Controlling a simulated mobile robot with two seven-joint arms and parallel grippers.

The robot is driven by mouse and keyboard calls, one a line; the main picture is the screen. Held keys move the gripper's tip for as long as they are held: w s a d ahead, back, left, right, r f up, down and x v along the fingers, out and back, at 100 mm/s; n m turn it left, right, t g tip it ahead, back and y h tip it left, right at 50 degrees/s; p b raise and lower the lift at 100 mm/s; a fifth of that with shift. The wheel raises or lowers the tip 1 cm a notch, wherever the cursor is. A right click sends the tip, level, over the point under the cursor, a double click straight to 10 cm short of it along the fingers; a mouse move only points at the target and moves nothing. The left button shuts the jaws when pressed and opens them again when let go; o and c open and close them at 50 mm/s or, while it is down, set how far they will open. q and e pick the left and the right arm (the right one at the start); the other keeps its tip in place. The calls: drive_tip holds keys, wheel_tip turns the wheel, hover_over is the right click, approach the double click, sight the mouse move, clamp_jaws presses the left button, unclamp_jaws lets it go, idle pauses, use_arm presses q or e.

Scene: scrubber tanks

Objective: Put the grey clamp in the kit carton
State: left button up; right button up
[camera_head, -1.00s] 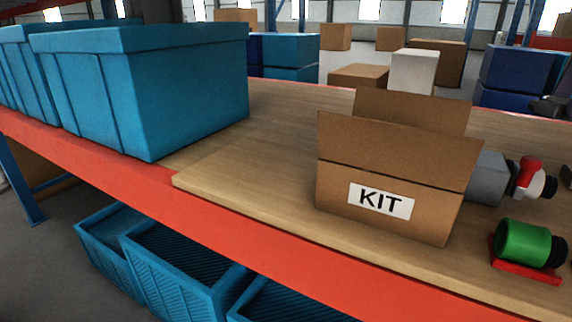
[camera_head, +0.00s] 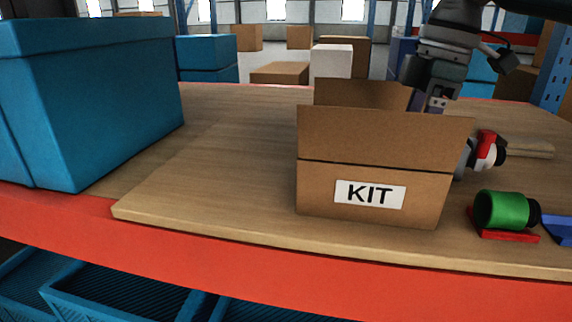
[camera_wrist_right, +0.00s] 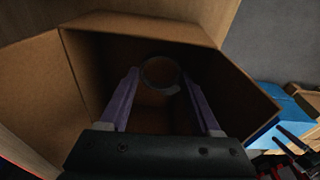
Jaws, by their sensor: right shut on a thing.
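The open kit carton (camera_head: 320,185) stands on the wooden shelf top with its flaps up and a KIT label on its front. It also shows in the right wrist view (camera_wrist_right: 85,65), where I look down into its dark inside. My right gripper (camera_head: 432,104) is above the carton's back right corner, its tips partly hidden by the carton. In the wrist view its purple fingers (camera_wrist_right: 160,82) are shut on a dark ring-shaped thing, which looks like the grey clamp (camera_wrist_right: 147,64), over or in the carton's opening. My left gripper is not in view.
A green cylinder on a red base (camera_head: 503,211) stands right of the carton, with a blue piece (camera_head: 559,231) beside it. A red and white fitting (camera_head: 486,151) is behind them. A large blue bin (camera_head: 95,110) stands left. Shelf left of the carton is clear.

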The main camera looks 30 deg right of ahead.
drive_tip(key=shift+f, duration=3.05)
drive_tip(key=shift+f+b, duration=0.1)
drive_tip(key=shift+b, duration=0.2)
drive_tip(key=o, duration=1.1)
drive_tip(key=shift+c, duration=0.2)
drive_tip(key=shift+w, duration=0.1)
wheel_tip(320, 180, up, 12)
drive_tip(key=s+d, duration=0.1)
drive_tip(key=shift+d+p, duration=0.2)
drive_tip(key=shift+p, duration=0.25)
